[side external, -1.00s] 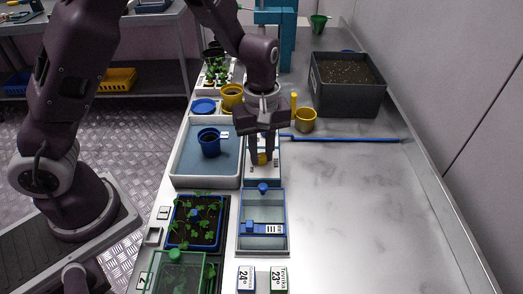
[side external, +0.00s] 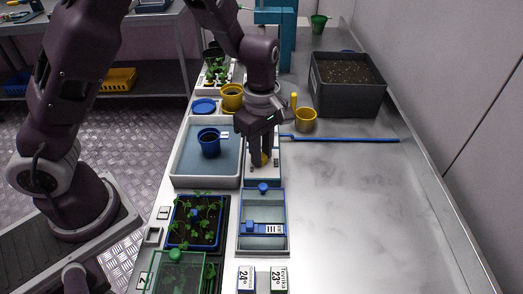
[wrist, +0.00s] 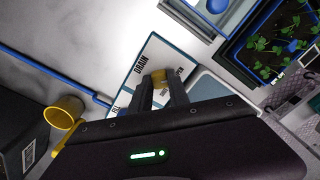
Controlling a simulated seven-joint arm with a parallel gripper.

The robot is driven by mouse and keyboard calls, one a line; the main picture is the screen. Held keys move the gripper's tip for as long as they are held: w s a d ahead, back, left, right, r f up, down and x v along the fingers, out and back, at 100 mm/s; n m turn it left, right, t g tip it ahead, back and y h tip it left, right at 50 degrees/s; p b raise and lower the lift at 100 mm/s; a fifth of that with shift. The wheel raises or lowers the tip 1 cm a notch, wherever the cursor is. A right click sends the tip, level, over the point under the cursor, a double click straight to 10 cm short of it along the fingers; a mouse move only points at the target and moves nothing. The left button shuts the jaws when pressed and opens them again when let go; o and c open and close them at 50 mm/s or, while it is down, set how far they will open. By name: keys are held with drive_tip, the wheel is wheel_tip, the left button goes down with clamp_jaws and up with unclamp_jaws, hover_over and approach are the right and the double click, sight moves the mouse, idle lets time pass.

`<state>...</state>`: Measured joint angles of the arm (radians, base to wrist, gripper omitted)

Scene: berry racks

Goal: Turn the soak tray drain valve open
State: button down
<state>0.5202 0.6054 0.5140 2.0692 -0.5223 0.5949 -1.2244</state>
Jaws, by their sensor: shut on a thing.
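My gripper (side external: 262,160) points down and is shut on the knob. The panel (wrist: 153,50) there carries the word DRAIN and another label partly cut off. My fingers and palm hide much of the knob and panel, so its exact angle cannot be told. A blue pot (side external: 209,141) stands in the soak tray.
A blue rod or hose (side external: 340,139) runs right from near the panel. A yellow pot (side external: 305,120) and a dark soil-filled bin (side external: 347,98) stand behind it. A blue-framed box (side external: 263,207) and a seedling tray (side external: 195,221) lie in front. The bench at right is clear.

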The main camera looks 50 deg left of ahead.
idle(0.3)
drive_tip(key=c, duration=1.3)
unclamp_jaws()
drive_tip(key=shift+o, duration=0.2)
wheel_tip(320, 180, up, 7)
drive_tip(key=shift+r, duration=0.1)
drive_tip(key=s+a+r+m+t+h, duration=0.1)
drive_tip(key=s+r+m+h, duration=0.1)
drive_tip(key=s+r+m, duration=0.6)
drive_tip(key=s+a+r+m+t+y, duration=0.1)
drive_tip(key=s+a+r+m+t, duration=0.1)
drive_tip(key=s+m, duration=0.3)
drive_tip(key=s+a+r+m+t+y, duration=0.1)
drive_tip(key=s+r+m+t, duration=0.1)
drive_tip(key=s+m, duration=0.3)
drive_tip(key=s+r, duration=0.1)
drive_tip(key=s, duration=0.2)
drive_tip(key=shift+a+t, duration=0.3)
drive_tip(key=shift+a, duration=0.1)
